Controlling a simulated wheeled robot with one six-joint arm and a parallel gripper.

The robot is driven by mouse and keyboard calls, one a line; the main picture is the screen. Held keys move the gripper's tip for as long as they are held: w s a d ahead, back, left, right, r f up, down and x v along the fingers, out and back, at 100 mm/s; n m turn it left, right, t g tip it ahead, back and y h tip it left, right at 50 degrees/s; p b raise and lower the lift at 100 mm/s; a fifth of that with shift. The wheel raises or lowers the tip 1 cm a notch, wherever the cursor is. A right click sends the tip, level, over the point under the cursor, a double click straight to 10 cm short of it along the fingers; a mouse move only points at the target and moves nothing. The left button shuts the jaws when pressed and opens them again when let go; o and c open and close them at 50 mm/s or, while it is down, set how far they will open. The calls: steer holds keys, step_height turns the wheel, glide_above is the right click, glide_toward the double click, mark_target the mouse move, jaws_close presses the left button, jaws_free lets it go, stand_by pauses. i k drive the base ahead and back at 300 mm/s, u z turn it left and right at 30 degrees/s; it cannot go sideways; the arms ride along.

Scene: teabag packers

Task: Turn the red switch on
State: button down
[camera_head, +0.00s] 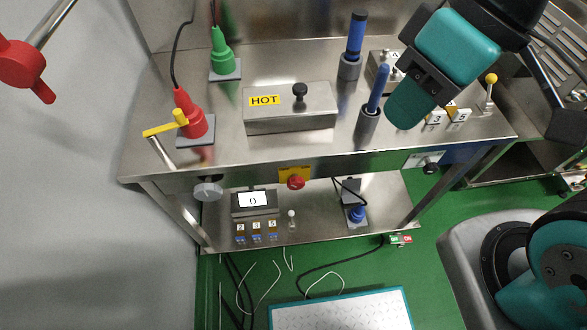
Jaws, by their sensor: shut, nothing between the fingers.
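Several red things show, and I cannot tell for certain which is the red switch. A red knob (295,182) sits on a yellow plate on the bench's front edge. A small box (400,239) with a green and a red part lies on the floor by the right bench leg; its setting is too small to read. A red plug-shaped piece (190,117) stands on the bench top at left, and a red valve handle (22,65) is on the left wall. My gripper (402,112) is shut and empty, above the right part of the bench, apart from all of these.
The steel bench (280,150) carries a metal box marked HOT (290,108), a green plug (222,52), blue-handled tools in grey holders (369,122) and numbered white blocks (435,118). A display (253,200) sits on the lower shelf. Cables lie on the green floor.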

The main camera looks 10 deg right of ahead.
mark_target(295, 182)
steer(key=u, duration=0.8)
steer(key=k, duration=0.8)
steer(key=z, duration=1.25)
